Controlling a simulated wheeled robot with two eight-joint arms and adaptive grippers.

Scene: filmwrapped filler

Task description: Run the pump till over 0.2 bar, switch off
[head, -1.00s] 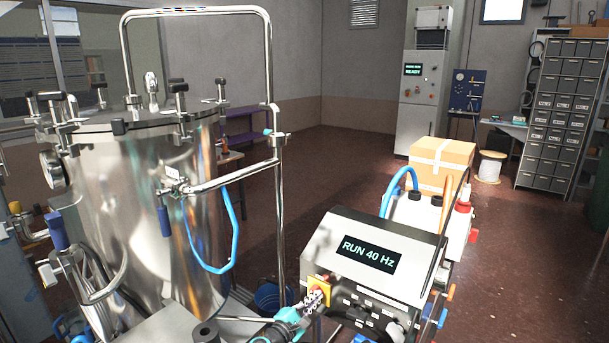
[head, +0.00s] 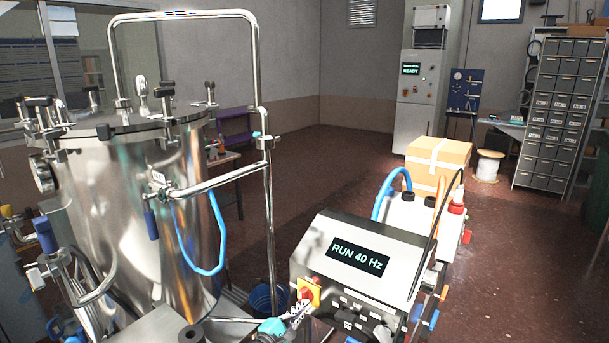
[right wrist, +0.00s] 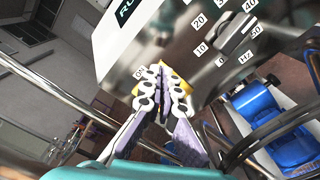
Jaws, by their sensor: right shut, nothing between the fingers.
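The pump's control box (head: 365,262) stands at the lower middle, and its display (head: 357,256) reads "RUN 40 Hz". A red knob on a yellow plate (head: 308,291) is at its lower left corner. My right gripper (head: 299,309) is shut and empty, just below and in front of that knob; in the right wrist view the fingers (right wrist: 166,85) cover most of the yellow plate. A speed dial (right wrist: 234,36) with Hz numbers shows in the right wrist view. The steel tank (head: 135,215) carries a gauge (head: 42,173) seen edge-on, its reading not visible. My left gripper is not in view.
Steel pipework (head: 270,230) rises between tank and box. A blue hose (head: 222,235) hangs from the tank. A carton (head: 437,160) and a white container with bottles (head: 425,213) sit behind the box. The floor at right is open.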

